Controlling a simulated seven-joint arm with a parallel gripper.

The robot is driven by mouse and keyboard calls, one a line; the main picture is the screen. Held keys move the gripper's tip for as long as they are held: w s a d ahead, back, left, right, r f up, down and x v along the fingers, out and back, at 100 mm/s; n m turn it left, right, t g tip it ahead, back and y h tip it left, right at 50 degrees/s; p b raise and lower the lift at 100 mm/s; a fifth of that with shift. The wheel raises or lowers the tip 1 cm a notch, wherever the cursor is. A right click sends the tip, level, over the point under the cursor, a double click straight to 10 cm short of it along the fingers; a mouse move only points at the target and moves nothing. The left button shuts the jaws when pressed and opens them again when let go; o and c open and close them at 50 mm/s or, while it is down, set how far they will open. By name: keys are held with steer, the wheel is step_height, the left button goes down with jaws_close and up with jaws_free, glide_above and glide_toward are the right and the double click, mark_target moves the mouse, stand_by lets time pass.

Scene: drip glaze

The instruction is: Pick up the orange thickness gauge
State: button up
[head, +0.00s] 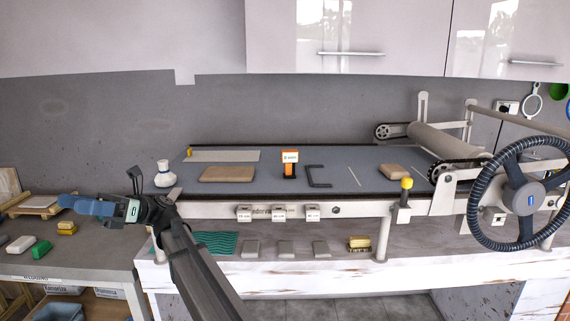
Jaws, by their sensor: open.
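The orange thickness gauge (290,169) stands upright on the dark bed of the slab roller, near its middle. It has an orange body, a white face with small print, and a dark lower part. A black angular bracket lies just to its right. My gripper (155,187) is at the left, near the left end of the bed, well apart from the gauge. Its dark fingers are spread and hold nothing I can see. Nothing covers the gauge.
On the bed (250,182) lie a brown clay slab (227,174), a black bracket (316,180) and a tan block (395,172). A white bottle (164,176) is close to my gripper. The roller (450,142) and a large wheel (482,207) stand at the right.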

step_height(320, 180, up, 4)
steer(key=w+d, duration=0.1)
steer(key=w, duration=0.2)
steer(key=m+t+y, duration=0.5)
steer(key=t+y, duration=0.1)
steer(key=t, duration=1)
glide_above(284, 154)
steer(key=s+a, duration=0.2)
steer(key=w+d+f+m+t, duration=0.1)
steer(key=d+f, duration=0.1)
steer(key=d, duration=0.1)
steer(key=w+d+f+m, duration=0.1)
steer(key=d+f, duration=0.2)
steer(key=w+d+f+m+t, duration=0.1)
steer(key=w+d+f+m, duration=0.1)
steer(key=d+f, duration=0.1)
steer(key=shift+w+d+t, duration=0.1)
steer(key=shift+t, duration=0.2)
steer(key=shift+d+f+h, duration=0.1)
steer(key=shift+f+h, duration=0.2)
steer(key=shift+f, duration=0.05)
steer(key=shift+m, duration=0.3)
steer(key=shift+s+a, duration=0.2)
steer(key=shift+a, duration=3.4)
steer(key=shift+c, duration=0.2)
